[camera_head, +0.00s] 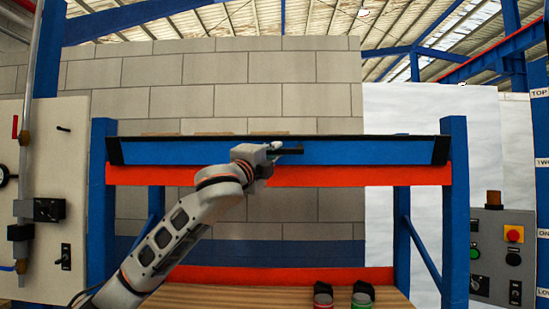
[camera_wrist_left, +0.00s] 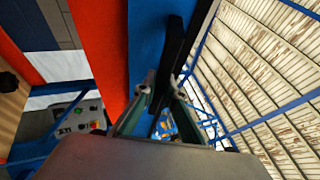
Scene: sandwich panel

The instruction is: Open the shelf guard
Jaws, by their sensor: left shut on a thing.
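The shelf guard (camera_head: 375,152) is a long blue panel with a black top edge and black ends. It lies across the upper front of the blue and orange shelf frame, above the orange beam. My left gripper (camera_head: 277,149) is at the middle of the guard and is shut on its black bar. In the left wrist view the fingers (camera_wrist_left: 160,88) close around the black bar of the guard (camera_wrist_left: 171,48). The exact finger contact is partly hidden by the gripper body. My right gripper is in neither view.
The orange beam (camera_head: 350,175) runs just below the guard. Two small dark-topped items, one red (camera_head: 323,298) and one green (camera_head: 361,299), stand on the wooden lower shelf (camera_head: 240,290). Control panels stand at left (camera_head: 45,150) and right (camera_head: 500,225).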

